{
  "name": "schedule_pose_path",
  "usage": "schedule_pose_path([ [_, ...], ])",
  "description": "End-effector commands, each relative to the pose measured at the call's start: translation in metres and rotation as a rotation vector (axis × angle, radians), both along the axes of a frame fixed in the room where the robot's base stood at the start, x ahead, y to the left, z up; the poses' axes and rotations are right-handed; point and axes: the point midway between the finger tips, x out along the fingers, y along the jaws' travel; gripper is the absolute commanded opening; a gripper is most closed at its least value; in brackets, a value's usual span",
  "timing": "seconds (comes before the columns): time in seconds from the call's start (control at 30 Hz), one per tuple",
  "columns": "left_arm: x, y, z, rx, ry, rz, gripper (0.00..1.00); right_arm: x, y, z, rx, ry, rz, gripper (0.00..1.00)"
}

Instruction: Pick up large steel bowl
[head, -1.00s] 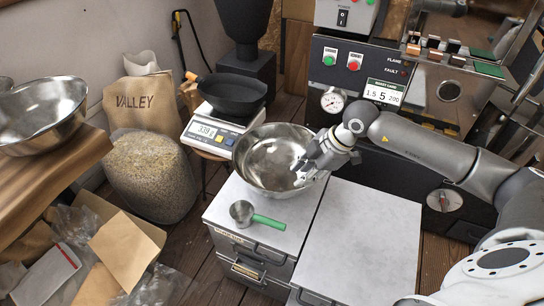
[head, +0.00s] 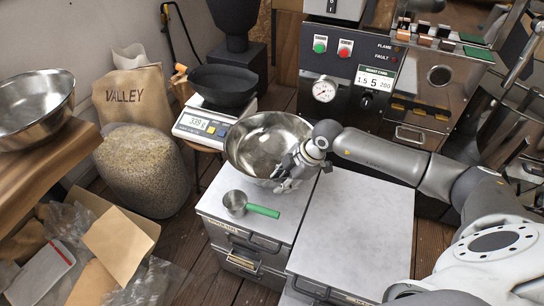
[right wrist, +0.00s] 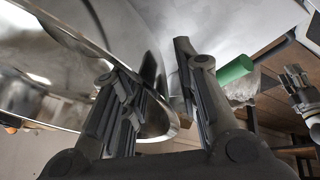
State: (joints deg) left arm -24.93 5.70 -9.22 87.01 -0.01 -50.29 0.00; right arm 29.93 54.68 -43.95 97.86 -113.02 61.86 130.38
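A large steel bowl (head: 262,146), shiny and round, sits upright at the back of the left cabinet top, close to the scale. My right gripper (head: 284,184) is at its near right rim. In the right wrist view the gripper (right wrist: 155,95) has its fingers apart, and the bowl's rim (right wrist: 165,125) shows in and behind the gap. I cannot tell whether a finger touches it. Another steel bowl (head: 34,112) stands on the wooden table at the left. What looks like my left gripper (right wrist: 298,88) shows small at the right wrist view's edge; its fingers are unclear.
A steel scoop with a green handle (head: 262,211) lies in front of the bowl on the cabinet top (head: 222,182). A scale (head: 204,131) with a black pan (head: 224,86) stands behind left. The right cabinet top (head: 355,235) is clear. The roaster (head: 335,65) stands behind.

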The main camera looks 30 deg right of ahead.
Motion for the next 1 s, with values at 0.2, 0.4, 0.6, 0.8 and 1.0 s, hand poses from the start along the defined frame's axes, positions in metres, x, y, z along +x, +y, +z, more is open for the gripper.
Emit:
schedule_pose_path([
  [0.2, 0.000, 0.000, 0.000, 0.000, 0.000, 0.000, 0.40, 0.000, 0.000, 0.001, 0.000, 0.000, 0.000, 0.15],
  [0.4, 0.000, 0.000, 0.000, 0.001, 0.000, 0.000, 0.40, 0.000, 0.000, 0.001, 0.000, -0.001, 0.000, 0.00],
  [0.6, 0.000, 0.001, 0.000, 0.001, 0.001, 0.000, 0.40, 0.001, 0.000, 0.003, 0.001, -0.007, 0.000, 0.00],
  [0.8, 0.000, 0.001, 0.000, 0.001, 0.000, 0.000, 0.40, 0.001, 0.000, 0.003, 0.001, -0.006, 0.000, 0.00],
  [1.0, 0.001, 0.000, 0.001, -0.001, -0.008, 0.000, 0.40, 0.002, 0.000, 0.014, 0.002, -0.008, 0.001, 0.00],
])
